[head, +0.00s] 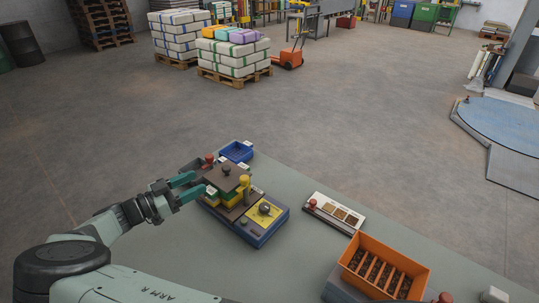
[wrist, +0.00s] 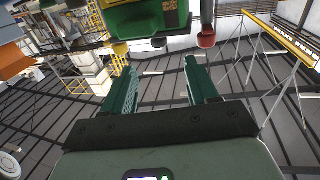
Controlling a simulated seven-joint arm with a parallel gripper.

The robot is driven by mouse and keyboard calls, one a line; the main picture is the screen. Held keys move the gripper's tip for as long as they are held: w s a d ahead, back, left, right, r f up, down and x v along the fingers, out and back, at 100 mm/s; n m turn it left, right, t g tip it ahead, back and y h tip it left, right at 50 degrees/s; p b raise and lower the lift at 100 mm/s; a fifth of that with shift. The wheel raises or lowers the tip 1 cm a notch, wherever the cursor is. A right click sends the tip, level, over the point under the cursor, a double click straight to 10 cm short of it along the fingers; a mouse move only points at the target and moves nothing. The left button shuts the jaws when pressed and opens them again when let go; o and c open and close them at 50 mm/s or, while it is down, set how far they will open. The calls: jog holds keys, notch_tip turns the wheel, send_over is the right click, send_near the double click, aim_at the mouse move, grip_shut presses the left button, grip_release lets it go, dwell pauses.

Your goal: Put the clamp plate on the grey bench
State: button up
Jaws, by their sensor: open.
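A green part (wrist: 145,18) and a red knob (wrist: 206,38) show beyond the fingertips. I cannot tell whether the fingers touch anything.
A small blue tray (head: 237,152) stands behind the fixture. A white board with coloured squares (head: 335,213) lies to the right. An orange divided bin (head: 365,241) stands at the front right. The bench is bare at the front, left of the bin.

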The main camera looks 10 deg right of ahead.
jog(key=s+d+r+n+g+y, duration=0.15)
jog(key=d+r+g+y, duration=0.3)
jog(key=d+r, duration=0.5)
jog(key=s+d+r+n+g+y, duration=0.1)
jog(key=s+d+r+g+y, duration=0.1)
jog(key=d+r+g+y, duration=0.5)
jog(key=s+d+r+n+t+y, duration=0.2)
jog(key=s+d+r+n, duration=0.1)
jog(key=s+d+r, duration=0.2)
jog(key=s+d+r+n+t+y, duration=0.1)
jog(key=s+d+r+n+t, duration=0.2)
jog(key=s+r, duration=0.6)
jog(key=s+d, duration=0.2)
jog(key=s, duration=0.1)
jog(key=shift+s+r+y, duration=0.25)
jog(key=shift+r+y, duration=0.1)
jog(key=s+n+t, duration=0.2)
jog(key=s+n, duration=0.1)
jog(key=s, duration=0.4)
jog(key=shift+d+r, duration=0.25)
jog(key=shift+r, duration=0.1)
jog(key=shift+s+n+t, duration=0.25)
